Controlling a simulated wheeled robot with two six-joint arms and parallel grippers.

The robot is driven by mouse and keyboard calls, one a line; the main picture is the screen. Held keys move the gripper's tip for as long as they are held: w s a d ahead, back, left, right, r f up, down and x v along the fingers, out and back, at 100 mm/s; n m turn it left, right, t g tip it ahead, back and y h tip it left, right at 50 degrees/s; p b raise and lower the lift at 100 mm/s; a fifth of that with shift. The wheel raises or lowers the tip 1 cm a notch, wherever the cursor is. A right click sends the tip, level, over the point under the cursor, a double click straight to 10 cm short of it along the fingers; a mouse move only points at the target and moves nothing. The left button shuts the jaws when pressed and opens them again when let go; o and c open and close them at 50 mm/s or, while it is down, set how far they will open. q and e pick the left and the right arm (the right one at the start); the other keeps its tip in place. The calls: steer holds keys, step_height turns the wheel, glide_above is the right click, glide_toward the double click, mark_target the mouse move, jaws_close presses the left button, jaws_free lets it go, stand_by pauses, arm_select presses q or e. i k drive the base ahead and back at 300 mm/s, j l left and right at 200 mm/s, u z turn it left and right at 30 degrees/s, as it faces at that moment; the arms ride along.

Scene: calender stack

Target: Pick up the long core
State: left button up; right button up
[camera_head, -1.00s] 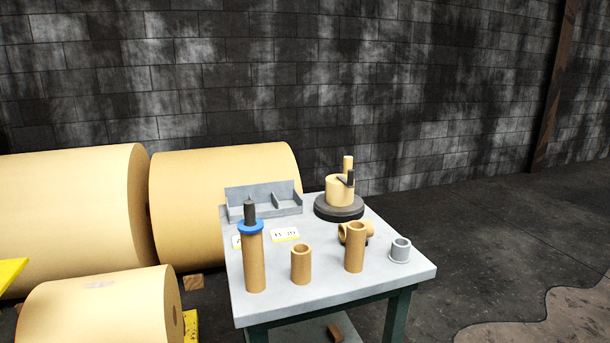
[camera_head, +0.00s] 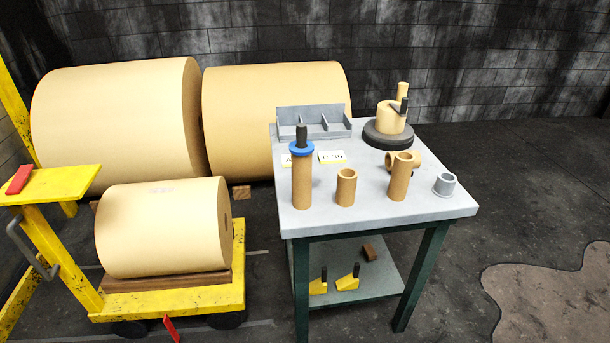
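Several brown cardboard cores are on the grey table (camera_head: 345,222). The tallest core (camera_head: 302,186) stands upright at the table's left front, with a blue collar (camera_head: 301,148) and a dark plug on its top. A short core (camera_head: 346,187) stands upright to its right. A medium-tall core (camera_head: 400,178) stands further right. Another short core (camera_head: 416,159) lies on its side behind that one, partly hidden. Neither of my grippers shows in this view.
A grey divided tray (camera_head: 315,124) and a round black base (camera_head: 388,137) bearing a small roll stand at the table's back. A grey flanged ring (camera_head: 445,184) sits front right. A yellow cart (camera_head: 170,300) with a large roll (camera_head: 163,228) stands left of the table.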

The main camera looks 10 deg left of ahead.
mark_target(301, 165)
steer(key=u, duration=0.2)
steer(key=i+l+u, duration=0.15)
steer(key=l+u, duration=0.15)
steer(key=i+l+u, duration=0.1)
steer(key=l+u, duration=0.2)
steer(key=i+l+u, duration=0.1)
steer(key=l+u, duration=0.2)
steer(key=l, duration=0.1)
